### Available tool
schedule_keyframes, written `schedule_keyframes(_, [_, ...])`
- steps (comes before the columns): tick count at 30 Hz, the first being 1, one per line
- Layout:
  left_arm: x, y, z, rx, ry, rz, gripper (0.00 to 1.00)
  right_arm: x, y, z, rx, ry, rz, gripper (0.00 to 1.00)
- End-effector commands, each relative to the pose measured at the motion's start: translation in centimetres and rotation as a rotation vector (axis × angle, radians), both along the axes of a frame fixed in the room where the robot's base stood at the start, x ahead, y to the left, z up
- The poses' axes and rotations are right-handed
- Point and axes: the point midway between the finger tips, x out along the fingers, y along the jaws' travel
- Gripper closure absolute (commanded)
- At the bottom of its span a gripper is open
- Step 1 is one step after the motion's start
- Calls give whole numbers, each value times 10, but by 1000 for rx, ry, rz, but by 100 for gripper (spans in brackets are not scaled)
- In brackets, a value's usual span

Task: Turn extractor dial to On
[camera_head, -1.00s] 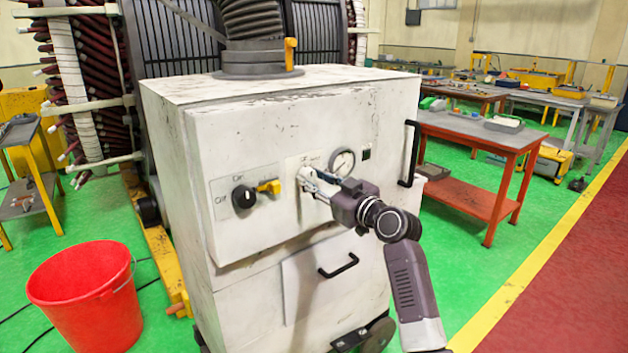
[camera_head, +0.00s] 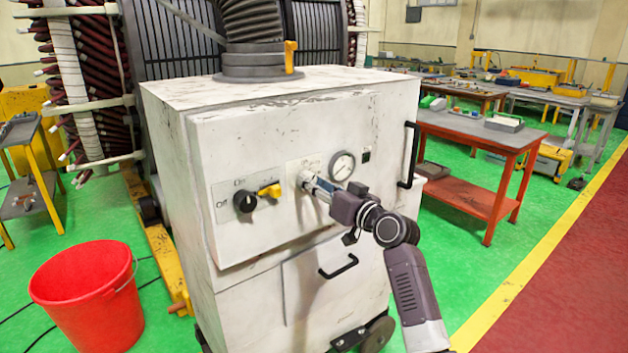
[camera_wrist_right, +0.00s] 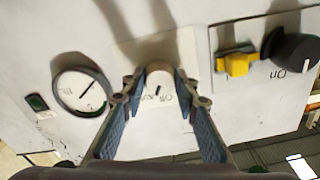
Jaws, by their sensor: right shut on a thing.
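A pale round dial (camera_wrist_right: 159,82) sits on a plate on the front of the white extractor cabinet (camera_head: 245,130). Small lettering beside it is only partly legible. My right gripper (camera_head: 308,184) reaches it from the right in the head view. In the wrist view its two fingers stand on either side of the pale dial, shut on it. A black dial (camera_head: 244,199) with Off and On marks sits to the left, untouched; it also shows in the wrist view (camera_wrist_right: 291,47). My left gripper is not in view.
A yellow lever (camera_head: 269,190) sits between the two dials. A round gauge (camera_head: 342,166) is right of the pale dial. Black handles (camera_head: 339,266) stick out of the cabinet. A red bucket (camera_head: 92,290) stands at left and a red table (camera_head: 478,135) at right.

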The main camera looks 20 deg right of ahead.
Motion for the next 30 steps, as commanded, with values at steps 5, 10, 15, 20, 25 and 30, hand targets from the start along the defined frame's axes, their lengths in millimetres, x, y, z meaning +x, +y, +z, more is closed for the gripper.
schedule_keyframes(5, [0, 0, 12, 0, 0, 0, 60, 0, 0, 2, 158, 60, 0, 96])
schedule_keyframes(10, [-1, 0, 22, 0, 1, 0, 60, 0, 0, 3, 311, 114, 0, 96])
schedule_keyframes(15, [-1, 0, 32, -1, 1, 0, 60, 0, 1, 3, 463, 170, -1, 96])
schedule_keyframes(20, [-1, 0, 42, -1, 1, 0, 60, 0, 1, 3, 606, 221, -1, 96])
schedule_keyframes(25, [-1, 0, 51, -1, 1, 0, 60, 0, 0, 4, 743, 269, -1, 96])
schedule_keyframes(30, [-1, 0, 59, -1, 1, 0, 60, 0, 1, 3, 856, 311, -1, 96])
